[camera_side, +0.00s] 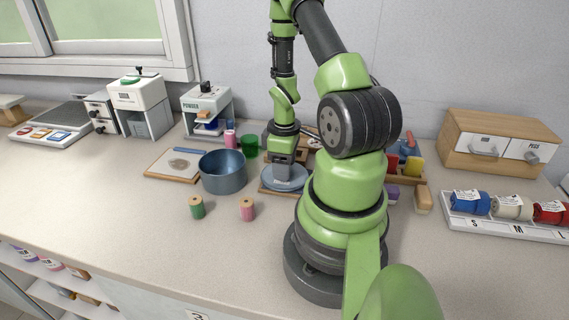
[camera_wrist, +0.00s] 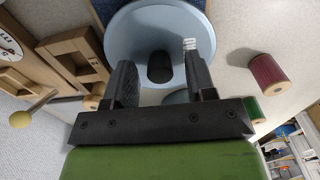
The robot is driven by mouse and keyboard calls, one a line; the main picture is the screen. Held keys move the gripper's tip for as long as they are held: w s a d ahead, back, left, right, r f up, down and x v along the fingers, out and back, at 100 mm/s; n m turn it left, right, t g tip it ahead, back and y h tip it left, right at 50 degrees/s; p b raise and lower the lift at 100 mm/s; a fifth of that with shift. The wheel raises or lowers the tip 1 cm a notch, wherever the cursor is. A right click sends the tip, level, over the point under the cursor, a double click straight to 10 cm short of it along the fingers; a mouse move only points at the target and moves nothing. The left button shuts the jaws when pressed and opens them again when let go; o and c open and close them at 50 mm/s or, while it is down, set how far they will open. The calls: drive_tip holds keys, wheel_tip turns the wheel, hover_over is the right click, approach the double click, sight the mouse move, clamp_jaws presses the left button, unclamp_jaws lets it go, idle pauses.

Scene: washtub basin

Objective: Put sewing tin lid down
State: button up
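The sewing tin lid (camera_side: 284,181) is a light blue disc lying flat on a small wooden-edged board (camera_side: 266,190). In the wrist view the lid (camera_wrist: 137,45) fills the top middle, with a dark knob (camera_wrist: 160,67) at its centre. My gripper (camera_side: 284,168) is directly over the lid, pointing down. In the wrist view my gripper (camera_wrist: 160,82) has its fingers apart on both sides of the knob, with gaps visible. The blue sewing tin (camera_side: 223,174) stands uncovered just left of the lid. A bluish sliver between the fingers may be the tin.
A green spool (camera_side: 197,208) and a pink spool (camera_side: 247,209) stand in front of the tin. A framed board (camera_side: 160,167) lies behind left; a green cup (camera_side: 250,145) stands behind. Wooden racks (camera_wrist: 75,50) lie close beside the lid. The front left counter is clear.

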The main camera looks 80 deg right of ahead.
drive_tip(key=shift+r, duration=0.1)
drive_tip(key=w+a+r+t+h, duration=0.1)
drive_tip(key=w+a+r, duration=0.1)
drive_tip(key=r, duration=0.7)
drive_tip(key=w+a+r+t, duration=0.1)
drive_tip(key=w+a+r, duration=0.1)
drive_tip(key=r, duration=0.6)
drive_tip(key=s+a+r+m+t+y, duration=0.1)
drive_tip(key=a+r+m+t, duration=0.1)
drive_tip(key=a+r, duration=0.3)
drive_tip(key=s+a+r+m+t+y, duration=0.2)
drive_tip(key=a+r, duration=0.4)
drive_tip(key=a, duration=0.7)
drive_tip(key=shift+a+t, duration=0.15)
drive_tip(key=shift+t, duration=0.45)
